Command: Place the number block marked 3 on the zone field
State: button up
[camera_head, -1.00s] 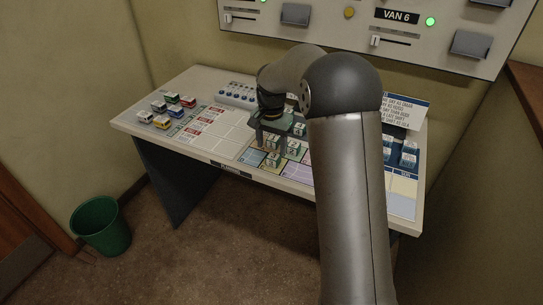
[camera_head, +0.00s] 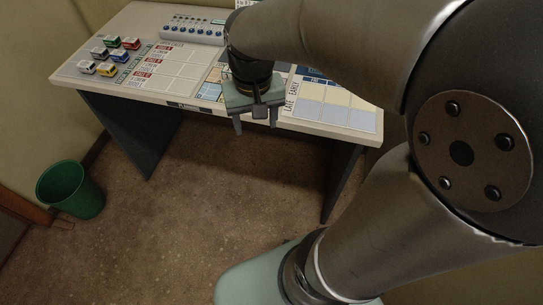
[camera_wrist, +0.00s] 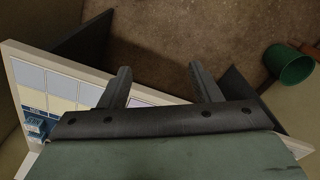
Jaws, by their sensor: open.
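My gripper (camera_head: 255,122) is open, with its two fingers pointing down in front of the console's front edge. In the wrist view the gripper (camera_wrist: 158,72) shows nothing between its fingers, only floor and the console edge beyond. I cannot make out the number block marked 3 in either present view. A narrow strip of coloured fields (camera_head: 210,90) shows just left of my gripper. My gripper and arm hide the area behind it, and I cannot tell which field is the zone field.
The console (camera_head: 125,92) holds several toy vans (camera_head: 105,68), a row of blue knobs (camera_head: 190,30), a red-labelled grid (camera_head: 172,68) and an early/late grid (camera_head: 335,108). Blue blocks (camera_wrist: 36,128) show in the wrist view. A green bin (camera_head: 70,190) stands on clear floor.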

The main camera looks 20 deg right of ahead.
jog(key=s+f+n, duration=0.1)
jog(key=s+f, duration=0.2)
jog(key=s, duration=0.6)
jog(key=shift+f+n, duration=0.2)
jog(key=shift+n, duration=0.2)
